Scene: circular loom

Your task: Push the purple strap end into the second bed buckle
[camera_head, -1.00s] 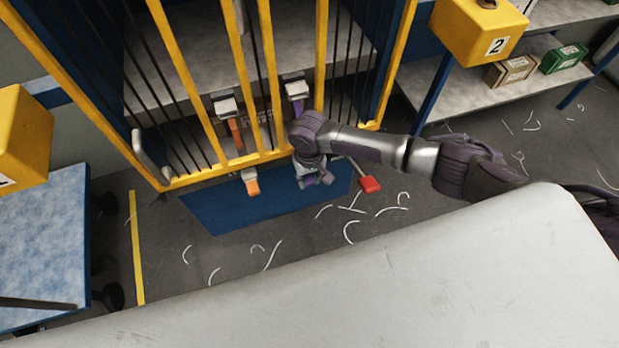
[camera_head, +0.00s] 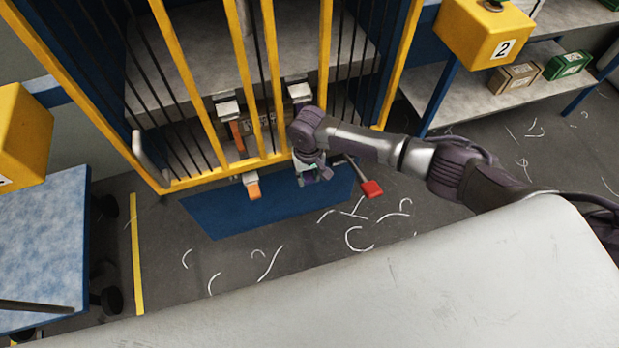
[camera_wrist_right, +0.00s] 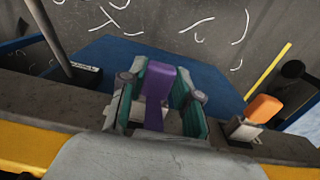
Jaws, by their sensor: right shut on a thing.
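In the right wrist view the purple strap end (camera_wrist_right: 158,82) stands between the teal finger pads of my right gripper (camera_wrist_right: 160,98), which is shut on it. A pale buckle (camera_wrist_right: 148,112) shows just below the strap, partly hidden by the fingers; I cannot tell how far the strap is in it. In the head view my right gripper (camera_head: 312,174) is at the loom's lower front rail, and the arm hides the strap there. The neighbouring buckle (camera_head: 250,178) holds an orange strap end (camera_head: 254,191). My left gripper is not in view.
Yellow loom bars (camera_head: 210,100) stand close behind the gripper. Upper buckles (camera_head: 226,106) sit inside the frame. A red-ended lever (camera_head: 371,188) juts out right of the gripper. A blue panel (camera_head: 250,212) lies below. The floor in front has scattered white offcuts.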

